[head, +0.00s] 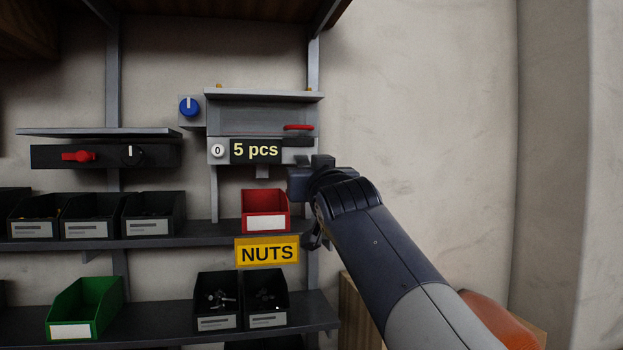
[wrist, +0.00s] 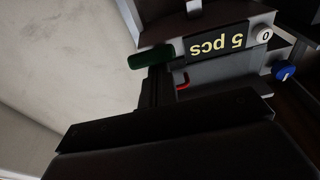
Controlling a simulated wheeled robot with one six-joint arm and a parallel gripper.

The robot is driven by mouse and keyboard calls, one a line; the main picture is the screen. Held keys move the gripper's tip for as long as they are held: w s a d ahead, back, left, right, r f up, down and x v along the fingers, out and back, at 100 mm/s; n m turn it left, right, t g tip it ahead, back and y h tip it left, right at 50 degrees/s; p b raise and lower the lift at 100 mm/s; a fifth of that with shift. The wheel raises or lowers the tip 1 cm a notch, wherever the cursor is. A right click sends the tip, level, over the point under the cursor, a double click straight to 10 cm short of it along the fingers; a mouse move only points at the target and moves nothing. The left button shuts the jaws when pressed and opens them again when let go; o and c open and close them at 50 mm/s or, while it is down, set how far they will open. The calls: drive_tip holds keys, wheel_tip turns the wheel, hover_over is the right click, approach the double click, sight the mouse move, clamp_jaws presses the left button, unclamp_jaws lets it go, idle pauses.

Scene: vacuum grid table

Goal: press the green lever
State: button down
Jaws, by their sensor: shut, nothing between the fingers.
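The green lever (wrist: 151,57) shows in the wrist view as a dark green bar beside the "5 pcs" display (wrist: 217,42). In the head view a dark bar sits right of the display (head: 256,150), but its colour is too dark to tell. My gripper (head: 311,165) is shut and empty, just below and right of the counter unit. Its dark fingers (wrist: 157,88) reach close to the green lever in the wrist view; I cannot tell whether they touch it.
A red handle (head: 298,127) is just above the display, and a blue knob (head: 189,107) is left of it. A red bin (head: 265,210) and a yellow NUTS sign (head: 267,251) are below. Bare wall lies to the right.

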drive_tip(key=shift+w+f, duration=0.1)
drive_tip(key=shift+f, duration=0.35)
drive_tip(key=s+d+r+b, duration=0.1)
drive_tip(key=s+d, duration=0.1)
drive_tip(key=s, duration=0.9)
drive_tip(key=shift+s+d+r, duration=0.15)
drive_tip(key=shift+s+r, duration=0.2)
drive_tip(key=shift+r, duration=0.05)
drive_tip(key=shift+w+r, duration=0.1)
drive_tip(key=shift+w, duration=0.05)
idle(0.5)
drive_tip(key=w+a+r+g+h+p, duration=0.15)
drive_tip(key=w+r+g+p, duration=0.25)
drive_tip(key=w+r+p, duration=1)
drive_tip(key=s+f+p, duration=0.2)
drive_tip(key=s+f, duration=0.1)
drive_tip(key=s, duration=0.7)
drive_tip(key=shift+s+d, duration=0.2)
drive_tip(key=shift+d, duration=0.15)
